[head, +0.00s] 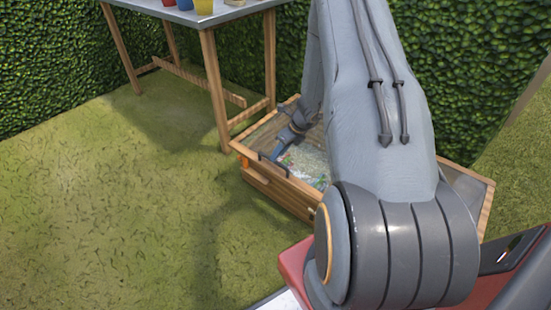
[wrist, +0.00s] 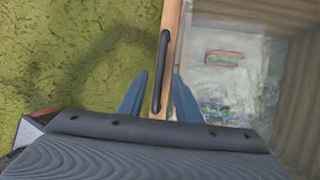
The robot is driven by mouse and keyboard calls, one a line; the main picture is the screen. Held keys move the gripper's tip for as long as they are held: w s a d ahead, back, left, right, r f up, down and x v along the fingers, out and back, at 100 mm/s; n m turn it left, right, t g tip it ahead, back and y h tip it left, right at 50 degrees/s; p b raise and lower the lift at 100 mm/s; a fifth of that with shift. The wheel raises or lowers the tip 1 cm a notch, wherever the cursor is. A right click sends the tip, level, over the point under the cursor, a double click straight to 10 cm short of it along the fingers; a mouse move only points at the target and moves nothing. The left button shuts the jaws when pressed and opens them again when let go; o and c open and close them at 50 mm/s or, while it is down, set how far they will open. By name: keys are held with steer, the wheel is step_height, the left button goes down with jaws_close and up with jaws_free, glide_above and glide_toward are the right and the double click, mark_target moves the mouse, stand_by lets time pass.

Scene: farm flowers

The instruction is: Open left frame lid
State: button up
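The wooden frame box (head: 278,189) stands on the grass, with a clear glazed left lid (head: 313,160) that looks down flat on it. Its wooden edge strip also shows in the wrist view (wrist: 171,22). A black bar handle (wrist: 161,72) is fixed along that strip. My gripper (wrist: 158,92) is open, with one blue finger on each side of the handle's lower part. I see a gap between each finger and the handle; I cannot tell the height difference. In the head view my gripper (head: 280,150) is small at the box's near left edge. My arm hides the box's middle.
A table (head: 235,14) with wooden legs and several colored pots stands behind the box at the left. A hedge (head: 50,60) lines the back. Open grass (head: 100,220) lies to the left. Small colored items show through the glazing, including a red-edged packet (wrist: 224,58).

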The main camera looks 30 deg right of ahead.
steer(key=shift+x, duration=1.45)
jaws_close()
